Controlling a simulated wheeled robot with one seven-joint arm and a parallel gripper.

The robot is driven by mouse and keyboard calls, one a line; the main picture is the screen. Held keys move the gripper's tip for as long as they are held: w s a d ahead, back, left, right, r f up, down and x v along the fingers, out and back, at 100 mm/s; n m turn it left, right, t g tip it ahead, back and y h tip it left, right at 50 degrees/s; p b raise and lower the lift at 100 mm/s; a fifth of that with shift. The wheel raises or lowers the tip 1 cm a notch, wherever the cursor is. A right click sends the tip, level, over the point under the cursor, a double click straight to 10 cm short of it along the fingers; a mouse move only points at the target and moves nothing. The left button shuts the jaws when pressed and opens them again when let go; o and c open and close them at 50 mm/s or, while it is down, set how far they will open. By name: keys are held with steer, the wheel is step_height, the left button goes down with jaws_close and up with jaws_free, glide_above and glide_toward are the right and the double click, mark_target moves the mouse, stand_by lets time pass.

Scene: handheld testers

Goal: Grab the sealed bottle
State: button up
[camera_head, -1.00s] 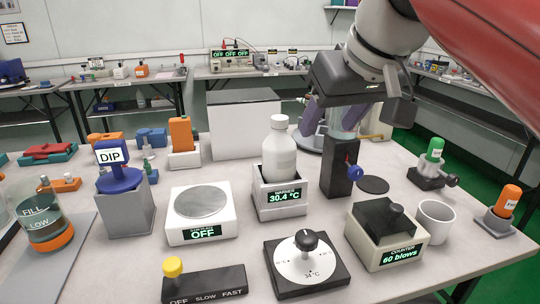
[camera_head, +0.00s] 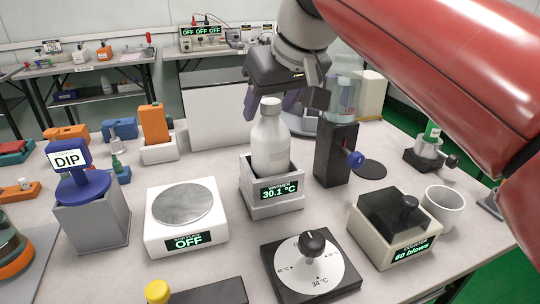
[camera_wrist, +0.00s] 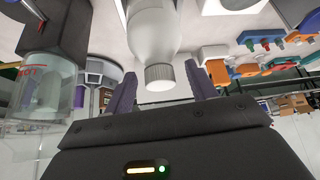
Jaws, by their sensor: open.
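A white capped bottle (camera_head: 270,142) stands upright in the grey warmer (camera_head: 272,203), whose display reads 30.1 °C. Its lower end is hidden inside the warmer. My gripper (camera_head: 271,100) is at the height of the bottle's cap, and its purple fingers are apart. In the wrist view, the bottle (camera_wrist: 152,32) points its ribbed cap toward the palm, between the two open fingers of my gripper (camera_wrist: 161,88). Gaps show on both sides of the cap, and nothing is held. I cannot tell the exact depth between fingers and bottle.
A black stand with a clear vessel (camera_head: 341,92) is close on the right. A white hotplate (camera_head: 186,240) reading OFF is at left, a black dial (camera_head: 313,265) in front. A counter box (camera_head: 393,230) and white cup (camera_head: 444,209) are at right. A white box (camera_head: 220,105) stands behind.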

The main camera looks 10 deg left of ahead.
steer(key=shift+w+a+f, duration=0.1)
steer(key=shift+a+f, duration=0.05)
steer(key=shift+f, duration=0.2)
steer(key=shift+c, duration=0.3)
jaws_close()
